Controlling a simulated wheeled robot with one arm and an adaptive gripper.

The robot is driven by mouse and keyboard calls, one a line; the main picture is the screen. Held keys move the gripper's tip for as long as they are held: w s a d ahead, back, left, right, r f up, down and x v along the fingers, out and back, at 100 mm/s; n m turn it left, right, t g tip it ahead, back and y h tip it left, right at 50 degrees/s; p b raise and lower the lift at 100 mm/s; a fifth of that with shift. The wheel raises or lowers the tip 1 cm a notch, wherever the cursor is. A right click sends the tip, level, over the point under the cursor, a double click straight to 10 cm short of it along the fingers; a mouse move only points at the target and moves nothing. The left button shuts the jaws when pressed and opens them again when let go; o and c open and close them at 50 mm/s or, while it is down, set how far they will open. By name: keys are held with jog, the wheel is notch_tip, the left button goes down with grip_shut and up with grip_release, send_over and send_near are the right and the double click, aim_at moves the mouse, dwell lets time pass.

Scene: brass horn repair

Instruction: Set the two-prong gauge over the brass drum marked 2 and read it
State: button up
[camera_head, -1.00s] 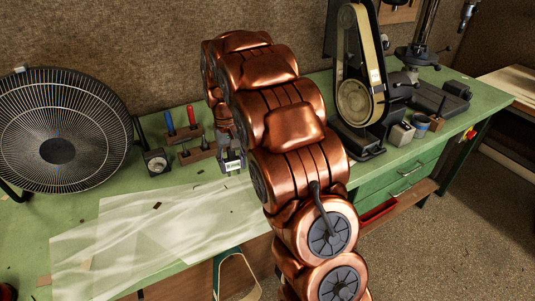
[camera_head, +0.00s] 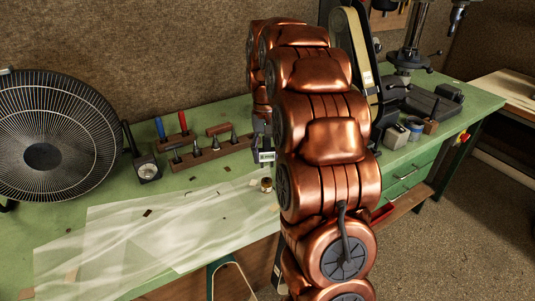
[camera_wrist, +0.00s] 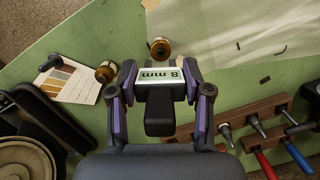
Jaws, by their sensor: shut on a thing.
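My gripper (camera_wrist: 158,98) is shut on the two-prong gauge (camera_wrist: 160,76), a dark block with a pale label reading "8 mm", upside down in the wrist view. The prongs cannot be made out. One brass drum (camera_wrist: 160,47) stands just beyond the gauge, apart from it in the picture. A second brass drum (camera_wrist: 105,72) lies to the left beside a card. No number can be read on either drum. In the head view the gauge label (camera_head: 266,156) shows left of my arm, above a brass drum (camera_head: 266,185); my arm hides much of the gripper.
A wooden rack of tools (camera_head: 208,153) stands behind on the green bench (camera_head: 205,180), and shows right in the wrist view (camera_wrist: 265,125). A fan (camera_head: 45,145) is at left, a belt sander (camera_head: 352,50) behind my arm. Translucent sheeting (camera_head: 150,230) covers the front left.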

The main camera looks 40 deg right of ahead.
aim_at(267, 161)
jog(key=shift+f+b, duration=0.8)
jog(key=shift+f, duration=1.1)
jog(key=shift+f+b, duration=0.7)
jog(key=shift+f, duration=0.4)
dwell(1.2)
jog(key=shift+r, duration=0.15)
dwell(0.7)
jog(key=shift+r+p, duration=0.65)
jog(key=shift+r, duration=1.75)
